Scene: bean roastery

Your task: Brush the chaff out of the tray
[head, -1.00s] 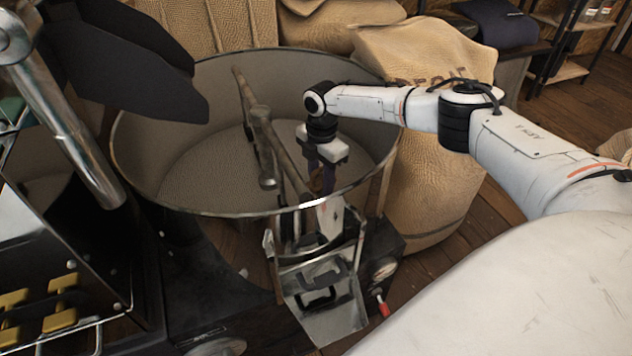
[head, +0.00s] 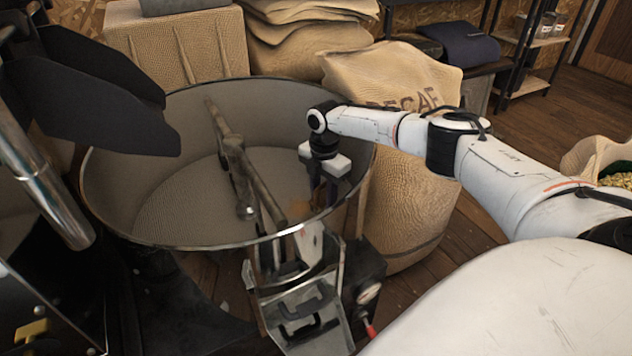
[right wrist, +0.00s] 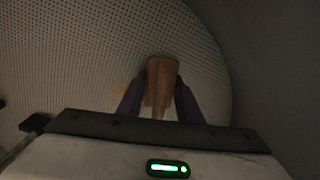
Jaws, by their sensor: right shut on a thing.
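The tray (head: 110,227) is a big round metal pan with a perforated floor, left of centre in the head view. A stirring arm with bars (head: 235,165) crosses it. My right gripper (head: 328,190) points down inside the tray, close to its right wall. In the right wrist view its purple fingers are shut on a brown wooden piece, the brush (right wrist: 162,75), above the perforated floor (right wrist: 70,60). The brush's lower end is hidden. A faint tan patch shows beside it; I cannot tell whether it is chaff. My left gripper is out of view.
A metal chute (head: 305,310) with a black handle sits at the tray's front. Burlap sacks (head: 410,190) stand close behind and right. Dark machine parts (head: 90,90) overhang the tray's left side. Wooden floor (head: 540,110) is open at the back right.

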